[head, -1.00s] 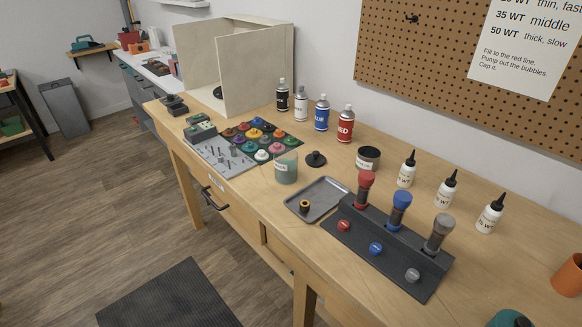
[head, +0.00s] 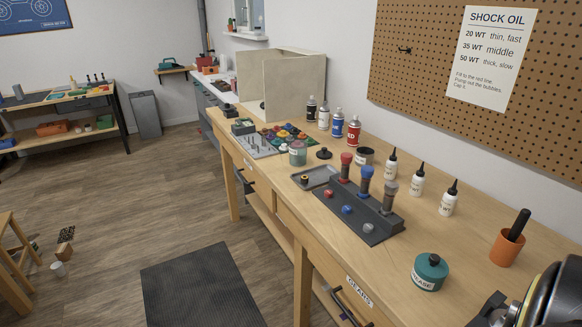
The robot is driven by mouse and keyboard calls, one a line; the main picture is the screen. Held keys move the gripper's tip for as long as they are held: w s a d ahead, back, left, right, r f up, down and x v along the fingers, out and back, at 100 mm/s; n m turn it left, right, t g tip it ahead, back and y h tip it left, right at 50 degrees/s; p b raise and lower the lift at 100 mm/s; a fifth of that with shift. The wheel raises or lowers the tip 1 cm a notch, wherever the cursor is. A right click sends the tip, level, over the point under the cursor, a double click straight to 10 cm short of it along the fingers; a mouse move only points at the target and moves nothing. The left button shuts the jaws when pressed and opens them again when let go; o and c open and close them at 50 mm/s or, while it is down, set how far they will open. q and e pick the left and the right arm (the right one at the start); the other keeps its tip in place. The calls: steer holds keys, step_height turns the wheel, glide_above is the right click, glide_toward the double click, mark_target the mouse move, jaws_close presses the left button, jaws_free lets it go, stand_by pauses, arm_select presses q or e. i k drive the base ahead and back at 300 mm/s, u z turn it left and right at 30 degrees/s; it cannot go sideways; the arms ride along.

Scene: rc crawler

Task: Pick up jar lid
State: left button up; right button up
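A small black jar lid (head: 323,153) with a raised knob lies flat on the workbench in the head view. It is just right of a squat greenish jar (head: 297,154) with a pale label, and apart from it.
A black rack (head: 372,226) with red, blue and grey-topped shocks stands in front. Spray cans (head: 337,124) stand behind the lid, white bottles (head: 417,183) to the right. A teal grease jar (head: 430,272) and orange cup (head: 507,247) are nearer. A large dark rounded object (head: 550,297) fills the lower right corner.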

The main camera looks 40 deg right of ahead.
mark_target(323, 154)
steer(key=u, duration=0.35)
steer(key=i, duration=0.9)
steer(key=u, duration=0.05)
